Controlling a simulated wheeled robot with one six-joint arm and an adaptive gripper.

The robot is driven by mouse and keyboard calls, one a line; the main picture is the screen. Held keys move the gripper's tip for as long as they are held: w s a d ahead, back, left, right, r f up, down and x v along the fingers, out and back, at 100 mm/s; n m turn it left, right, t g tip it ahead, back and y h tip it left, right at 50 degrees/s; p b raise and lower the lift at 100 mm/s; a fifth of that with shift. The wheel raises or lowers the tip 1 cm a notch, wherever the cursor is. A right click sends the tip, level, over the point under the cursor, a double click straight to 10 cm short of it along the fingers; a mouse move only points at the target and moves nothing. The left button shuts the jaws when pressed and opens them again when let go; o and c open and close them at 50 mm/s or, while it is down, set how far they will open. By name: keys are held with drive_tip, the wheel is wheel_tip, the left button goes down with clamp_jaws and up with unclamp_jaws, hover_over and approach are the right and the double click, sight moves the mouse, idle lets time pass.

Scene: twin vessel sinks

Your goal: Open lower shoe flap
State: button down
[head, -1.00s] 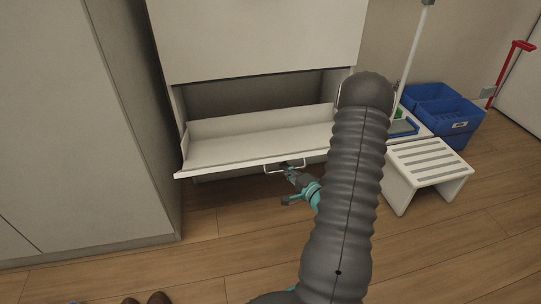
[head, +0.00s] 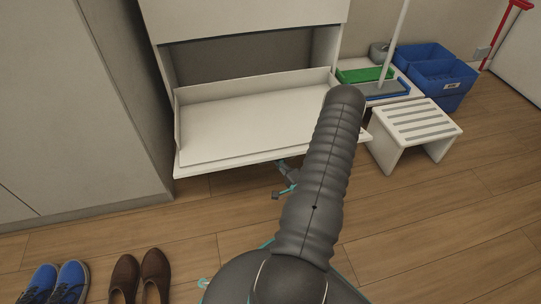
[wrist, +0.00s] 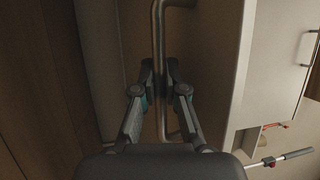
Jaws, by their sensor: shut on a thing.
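The lower shoe flap (head: 250,122) is tilted far out from the white cabinet, and its empty inner tray faces up in the head view. My gripper (head: 287,175) is under the flap's front edge, partly hidden by the flap and my arm. In the wrist view, my gripper (wrist: 160,80) is shut on the flap's metal handle (wrist: 158,40), a bar that runs between the fingers. The handle is hidden in the head view. The upper flap (head: 240,15) above is closed.
A tall cabinet (head: 75,100) stands close on the left. Blue shoes (head: 58,283) and brown shoes (head: 140,275) lie on the floor at lower left. A white slatted stool (head: 415,125) and blue crates (head: 440,75) are at right. Wood floor in front is clear.

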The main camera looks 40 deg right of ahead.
drive_tip(key=shift+a+f, duration=0.1)
drive_tip(key=shift+f, duration=0.1)
idle(0.3)
drive_tip(key=c, duration=1.2)
unclamp_jaws()
drive_tip(key=shift+s, duration=0.1)
drive_tip(key=s+f, duration=0.1)
drive_tip(key=s, duration=0.6)
drive_tip(key=shift+s+a+f, duration=0.15)
drive_tip(key=shift+s+a, duration=0.05)
drive_tip(key=shift+a, duration=0.1)
